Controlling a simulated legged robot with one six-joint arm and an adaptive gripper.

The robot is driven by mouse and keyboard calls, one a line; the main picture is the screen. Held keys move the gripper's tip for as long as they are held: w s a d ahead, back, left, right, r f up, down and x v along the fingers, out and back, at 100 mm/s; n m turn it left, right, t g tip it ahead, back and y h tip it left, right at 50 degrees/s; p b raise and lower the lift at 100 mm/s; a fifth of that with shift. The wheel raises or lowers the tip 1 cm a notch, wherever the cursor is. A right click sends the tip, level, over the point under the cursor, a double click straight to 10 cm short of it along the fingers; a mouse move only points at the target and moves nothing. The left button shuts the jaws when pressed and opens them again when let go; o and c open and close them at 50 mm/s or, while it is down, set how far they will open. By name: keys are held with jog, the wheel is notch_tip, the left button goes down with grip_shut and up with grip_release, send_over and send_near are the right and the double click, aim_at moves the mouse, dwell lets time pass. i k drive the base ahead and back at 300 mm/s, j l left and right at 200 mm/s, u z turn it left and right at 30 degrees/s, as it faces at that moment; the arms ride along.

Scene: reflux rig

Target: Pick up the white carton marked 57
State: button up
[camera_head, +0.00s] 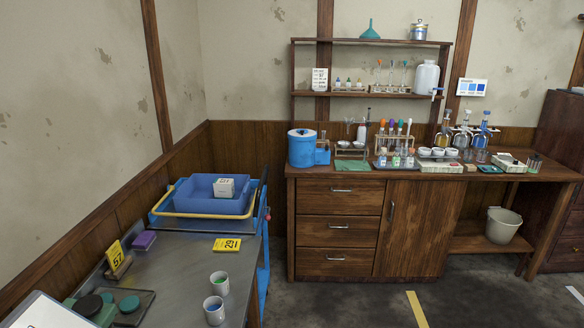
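A yellow sign (113,257) that appears to read 57 stands upright in a holder at the left of the table. A second yellow card (227,244), seemingly 29, lies flat in front of the tray. A white marked box or card (319,79) is on the wall shelf; its print is unclear. My gripper is not in view.
Two white cups (217,297) stand near the table's right edge. A purple block (144,240) and a dark tray (128,306) with green lids are at left. The wooden bench (340,217) holds glassware. A bucket (502,225) sits beneath its right side. The middle floor is clear.

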aim_at(224, 189)
jog(key=i, duration=2.95)
jog(key=i+u, duration=0.2)
jog(key=u, duration=0.15)
jog(key=i+l+u, duration=0.1)
jog(key=u, duration=0.25)
jog(key=i+l+u, duration=0.15)
jog(key=i+u, duration=0.2)
jog(key=u, duration=0.9)
